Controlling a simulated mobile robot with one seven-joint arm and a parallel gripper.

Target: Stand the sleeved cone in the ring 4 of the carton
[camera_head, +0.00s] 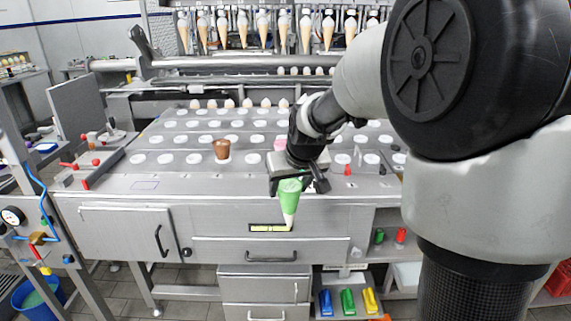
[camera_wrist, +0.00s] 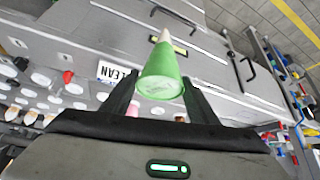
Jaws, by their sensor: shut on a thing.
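The sleeved cone (camera_head: 289,188) has a green sleeve and a pale tip. My gripper (camera_head: 298,182) is shut on it and holds it in the air in front of the machine's steel front, tip pointing down. In the wrist view the cone (camera_wrist: 162,78) sits between the two fingers of my gripper (camera_wrist: 163,92), its wide green end nearest the camera. I cannot make out the carton or its ring 4 in either view.
The sloped steel top (camera_head: 120,188) carries rows of white round spots. A brown cup-shaped thing (camera_head: 222,148) stands there, with a pink one (camera_head: 280,145) partly behind my gripper. Several cones (camera_head: 264,30) hang at the back. Drawers (camera_head: 264,285) and coloured blocks (camera_head: 347,301) are below.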

